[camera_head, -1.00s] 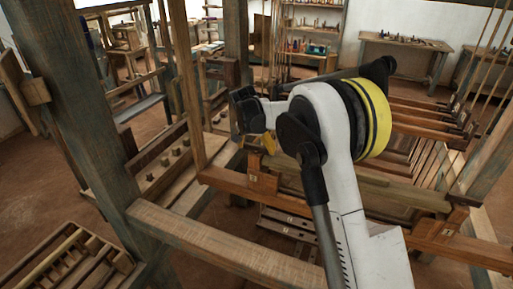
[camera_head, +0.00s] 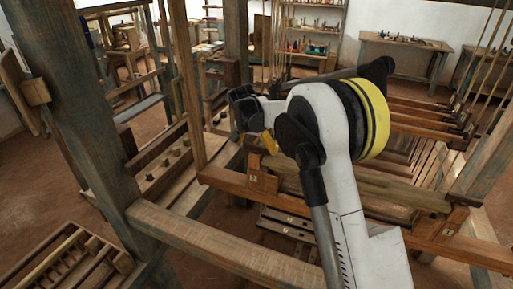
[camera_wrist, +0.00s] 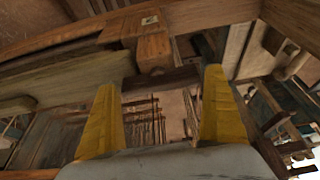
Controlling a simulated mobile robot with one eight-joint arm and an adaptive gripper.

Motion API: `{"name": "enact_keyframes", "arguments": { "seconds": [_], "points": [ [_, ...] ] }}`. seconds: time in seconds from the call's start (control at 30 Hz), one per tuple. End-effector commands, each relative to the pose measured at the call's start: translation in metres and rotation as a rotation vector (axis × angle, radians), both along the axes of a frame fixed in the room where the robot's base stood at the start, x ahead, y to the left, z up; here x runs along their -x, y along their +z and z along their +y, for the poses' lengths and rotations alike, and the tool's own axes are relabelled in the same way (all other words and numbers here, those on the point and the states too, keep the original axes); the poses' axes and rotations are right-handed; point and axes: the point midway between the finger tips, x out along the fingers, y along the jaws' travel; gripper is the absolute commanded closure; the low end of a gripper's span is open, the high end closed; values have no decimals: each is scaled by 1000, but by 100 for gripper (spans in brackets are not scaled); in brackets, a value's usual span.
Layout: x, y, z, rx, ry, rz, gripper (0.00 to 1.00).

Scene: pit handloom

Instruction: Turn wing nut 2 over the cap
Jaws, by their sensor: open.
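My gripper (camera_wrist: 164,95) is open, with its two yellow fingers apart and nothing between them. In the head view one yellow fingertip of my gripper (camera_head: 268,143) shows just above the loom's front cross rail. A small wooden block with a pale label (camera_head: 262,183) sits on that rail below the fingertip. In the wrist view a labelled wooden piece (camera_wrist: 148,21) and a square block (camera_wrist: 153,50) lie beyond the fingers, near the middle. I cannot make out wing nut 2 or tell which piece is the cap.
The front cross rail (camera_head: 330,207) and a thick blue-grey post (camera_head: 85,110) frame the loom. A bench beam with several small knobs (camera_head: 172,160) lies to the left. A slatted wooden frame (camera_head: 75,262) stands at lower left. Bare floor (camera_head: 40,190) is open at left.

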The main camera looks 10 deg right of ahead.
Motion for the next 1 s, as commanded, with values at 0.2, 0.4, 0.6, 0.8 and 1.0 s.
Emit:
{"name": "enact_keyframes", "arguments": {
  "seconds": [0.2,0.4,0.6,0.8,1.0],
  "points": [
    [12,35,10,0,1,0,0],
    [26,76,19,0,1,0,0],
    [34,102,26,0,0,0,0],
    [36,108,27,0,0,0,0],
    [36,108,27,0,0,0,0]
  ]
}}
